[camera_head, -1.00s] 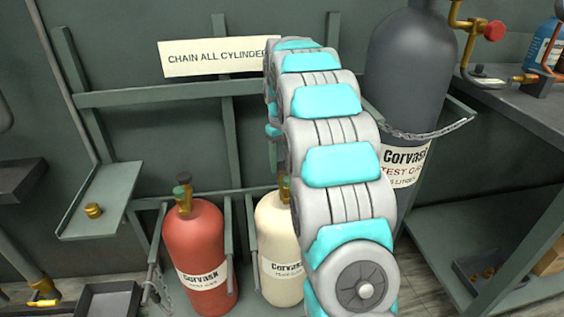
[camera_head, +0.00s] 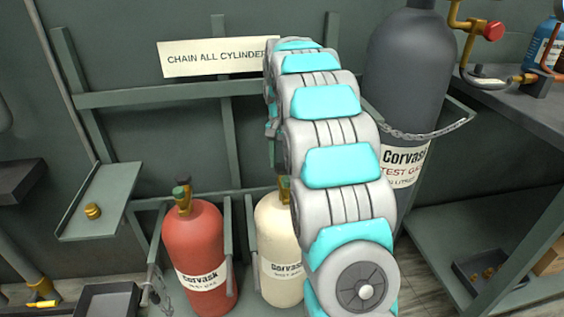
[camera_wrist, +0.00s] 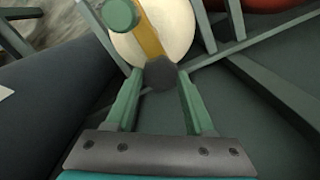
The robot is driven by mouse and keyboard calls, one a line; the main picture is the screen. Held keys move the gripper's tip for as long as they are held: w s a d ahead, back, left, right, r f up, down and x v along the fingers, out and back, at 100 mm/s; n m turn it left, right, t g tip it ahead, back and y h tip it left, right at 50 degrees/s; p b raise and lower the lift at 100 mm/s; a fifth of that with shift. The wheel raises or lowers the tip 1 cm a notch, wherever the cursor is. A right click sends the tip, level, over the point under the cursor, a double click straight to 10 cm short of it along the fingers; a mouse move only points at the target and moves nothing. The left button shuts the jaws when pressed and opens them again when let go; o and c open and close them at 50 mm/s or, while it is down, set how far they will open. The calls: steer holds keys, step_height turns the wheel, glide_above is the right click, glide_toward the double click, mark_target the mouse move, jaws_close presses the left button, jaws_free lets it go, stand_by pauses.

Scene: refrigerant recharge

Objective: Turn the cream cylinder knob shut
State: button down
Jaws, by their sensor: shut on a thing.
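The cream cylinder (camera_head: 279,240) stands upright behind my arm, which hides its right side and most of its valve in the head view. Its top also shows in the wrist view (camera_wrist: 185,28), with a brass valve body (camera_wrist: 149,42) across it. A dark round knob (camera_wrist: 161,77) sits at the near end of the brass. My gripper (camera_wrist: 160,70) has its two green fingers on either side of this dark knob and is shut on it. A round green part (camera_wrist: 120,14) shows beyond, at the valve's far end. The head view hides my gripper.
A red cylinder (camera_head: 194,245) stands left of the cream one. A large dark grey cylinder (camera_head: 408,75) is chained on the right. Green rack bars (camera_head: 228,140) stand around the cylinders. A shelf (camera_head: 100,200) with a brass fitting is at left, and a bench (camera_head: 520,100) at right.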

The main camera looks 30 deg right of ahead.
mark_target(282, 166)
steer(key=shift+r+m, duration=0.1)
steer(key=shift+m, duration=2.1)
steer(key=shift+c, duration=1.3)
jaws_free()
step_height(282, 166, up, 7)
steer(key=shift+r, duration=0.35)
